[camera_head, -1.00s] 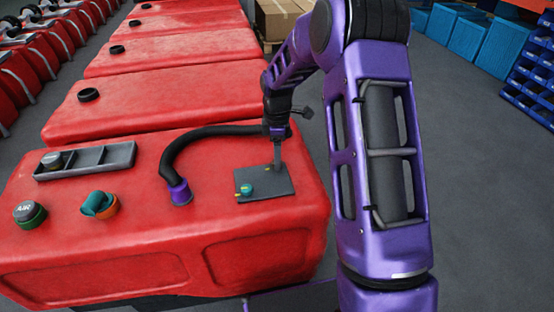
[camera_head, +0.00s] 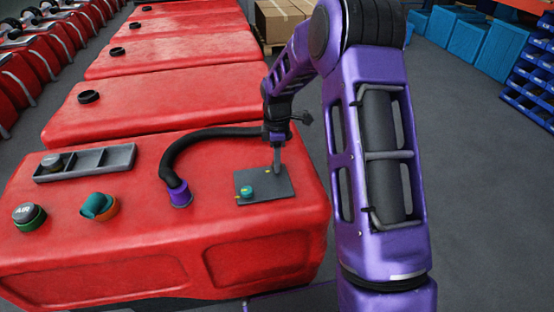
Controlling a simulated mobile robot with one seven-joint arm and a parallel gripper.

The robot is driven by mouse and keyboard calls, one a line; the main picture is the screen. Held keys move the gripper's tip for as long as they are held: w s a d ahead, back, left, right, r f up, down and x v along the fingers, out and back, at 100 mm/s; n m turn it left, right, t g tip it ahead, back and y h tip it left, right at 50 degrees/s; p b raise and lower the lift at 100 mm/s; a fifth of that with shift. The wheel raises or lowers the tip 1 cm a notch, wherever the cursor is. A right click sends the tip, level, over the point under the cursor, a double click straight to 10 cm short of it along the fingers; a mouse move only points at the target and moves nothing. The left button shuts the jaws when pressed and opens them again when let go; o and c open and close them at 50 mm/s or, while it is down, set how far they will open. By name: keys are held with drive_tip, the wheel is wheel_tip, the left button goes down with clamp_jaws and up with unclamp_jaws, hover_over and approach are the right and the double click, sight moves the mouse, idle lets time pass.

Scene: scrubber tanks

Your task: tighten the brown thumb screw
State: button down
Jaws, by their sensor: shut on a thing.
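A dark grey square plate (camera_head: 282,190) lies on the front red tank (camera_head: 120,225), near its right end. A teal thumb screw (camera_head: 246,192) stands at the plate's front left, apart from my gripper. My gripper (camera_head: 277,172) points straight down at the plate's back right part, its fingers closed and low over the plate. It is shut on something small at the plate. The brown thumb screw is not distinctly visible; the fingers cover that spot. A small yellow mark shows on the plate just left of the fingertips.
A black hose (camera_head: 205,137) with a purple end fitting (camera_head: 180,194) arches left of the plate, its far end close behind my gripper. The tank's front right top is clear.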

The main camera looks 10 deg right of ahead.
drive_tip(key=shift+m, duration=0.3)
drive_tip(key=m, duration=0.4)
drive_tip(key=shift+p, duration=0.4)
drive_tip(key=m, duration=0.9)
drive_tip(key=shift+r+p, duration=0.1)
drive_tip(key=shift+p, duration=0.3)
drive_tip(key=m, duration=0.5)
drive_tip(key=shift+w+p, duration=0.1)
drive_tip(key=shift+p, duration=0.2)
drive_tip(key=shift+m, duration=0.3)
drive_tip(key=c, duration=0.8)
unclamp_jaws()
drive_tip(key=shift+r, duration=0.1)
drive_tip(key=o, duration=0.3)
